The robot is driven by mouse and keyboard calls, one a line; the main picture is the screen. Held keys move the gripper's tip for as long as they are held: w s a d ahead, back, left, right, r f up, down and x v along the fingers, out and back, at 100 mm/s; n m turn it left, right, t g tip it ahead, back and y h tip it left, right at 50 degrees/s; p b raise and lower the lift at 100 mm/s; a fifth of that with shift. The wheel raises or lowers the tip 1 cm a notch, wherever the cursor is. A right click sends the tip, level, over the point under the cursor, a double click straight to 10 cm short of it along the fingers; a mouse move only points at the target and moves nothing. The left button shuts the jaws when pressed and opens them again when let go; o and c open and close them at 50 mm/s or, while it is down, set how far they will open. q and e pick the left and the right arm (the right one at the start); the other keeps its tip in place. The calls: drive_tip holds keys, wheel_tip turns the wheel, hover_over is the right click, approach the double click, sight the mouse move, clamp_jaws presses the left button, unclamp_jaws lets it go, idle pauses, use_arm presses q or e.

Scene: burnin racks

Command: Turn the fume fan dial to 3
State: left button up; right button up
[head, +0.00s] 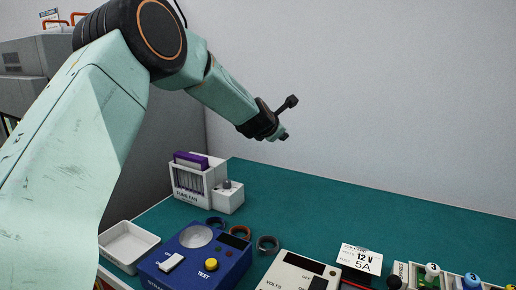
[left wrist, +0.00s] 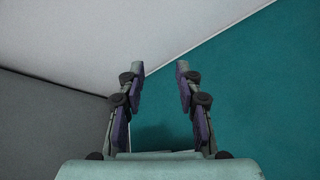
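The fume fan (head: 188,185) is a white box with a purple top and a slatted front, at the back left of the green bench. A smaller white block with a grey knob, the dial (head: 227,184), joins its right side. The dial's setting is too small to read. My left gripper (head: 285,122) is in the air above and to the right of the fan, apart from it. In the left wrist view the left gripper (left wrist: 160,72) has its two fingers spread with nothing between them. The fan is not in that view. My right gripper is not in view.
On the green bench (head: 330,205) stand a white tray (head: 129,243), a blue tester (head: 190,262) with a yellow button, several rings (head: 267,244), a cream meter (head: 296,272) and a 12 V supply (head: 361,258). The back middle of the bench is clear.

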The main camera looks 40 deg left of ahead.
use_arm(q)
drive_tip(key=s+a+r+n+g+y+p, duration=0.1)
drive_tip(key=s+a+n+y+p, duration=0.1)
drive_tip(key=a+n, duration=0.45)
drive_tip(key=n+g+h+p, duration=0.2)
drive_tip(key=n+g, duration=0.5)
drive_tip(key=g, duration=0.2)
approach(227, 181)
drive_tip(key=shift+m, duration=0.25)
drive_tip(key=x, duration=0.8)
drive_tip(key=shift+w+a+f, duration=0.1)
drive_tip(key=shift+a+f, duration=0.05)
drive_tip(key=shift+f, duration=0.15)
clamp_jaws()
